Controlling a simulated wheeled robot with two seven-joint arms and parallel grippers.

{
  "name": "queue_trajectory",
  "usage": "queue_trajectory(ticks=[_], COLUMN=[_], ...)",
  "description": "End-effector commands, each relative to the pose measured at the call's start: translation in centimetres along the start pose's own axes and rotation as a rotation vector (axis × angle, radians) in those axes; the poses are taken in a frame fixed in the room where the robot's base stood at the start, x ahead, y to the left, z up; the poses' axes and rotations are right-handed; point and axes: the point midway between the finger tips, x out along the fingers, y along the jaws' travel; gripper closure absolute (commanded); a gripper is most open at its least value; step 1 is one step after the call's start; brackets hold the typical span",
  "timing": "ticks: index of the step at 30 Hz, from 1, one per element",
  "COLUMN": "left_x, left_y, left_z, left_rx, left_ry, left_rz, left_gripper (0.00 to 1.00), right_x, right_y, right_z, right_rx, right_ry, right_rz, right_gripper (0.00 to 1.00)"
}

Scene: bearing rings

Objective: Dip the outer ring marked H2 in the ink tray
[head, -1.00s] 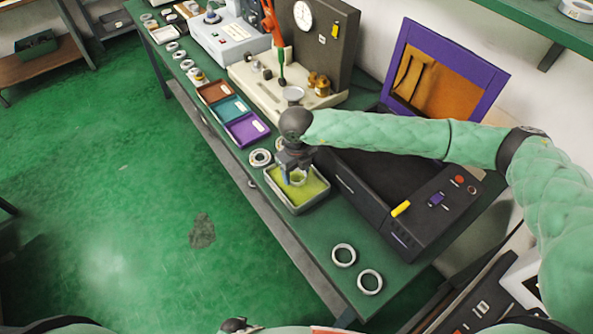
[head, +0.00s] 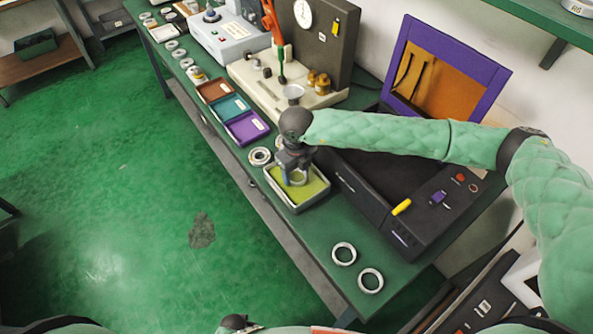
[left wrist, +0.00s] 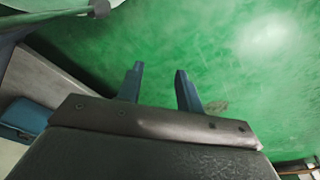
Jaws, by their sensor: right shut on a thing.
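The ink tray (head: 313,203) is a pale shallow tray with yellow-green ink, near the front edge of the green bench. My right gripper (head: 295,178) points down into it from above. It is shut on a pale metal ring (head: 301,181), which stands upright between the fingers, low in the tray at the ink. Its mark cannot be read, and the fingers partly hide it. My left gripper (left wrist: 158,88) shows in the left wrist view with its two blue fingers apart and nothing between them, above the green floor.
Two loose rings (head: 344,254) (head: 370,280) lie on the bench right of the tray, and another ring (head: 260,156) lies left of it. Brown, teal and purple trays (head: 247,129) stand farther left. A dark machine with an open purple-framed lid (head: 490,95) stands behind.

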Motion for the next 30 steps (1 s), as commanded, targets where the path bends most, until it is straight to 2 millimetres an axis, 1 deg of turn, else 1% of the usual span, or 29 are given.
queue_trajectory(ticks=[30], left_x=[-1.7], left_y=[0.5], left_z=[-1.0], left_rx=[-0.005], left_ry=[-0.009], left_rz=[0.008], left_gripper=[0.64], right_x=[0.9], right_y=[0.0], right_z=[0.0], right_rx=[0.0], right_ry=[0.0], right_rz=[0.0], right_gripper=[0.7])
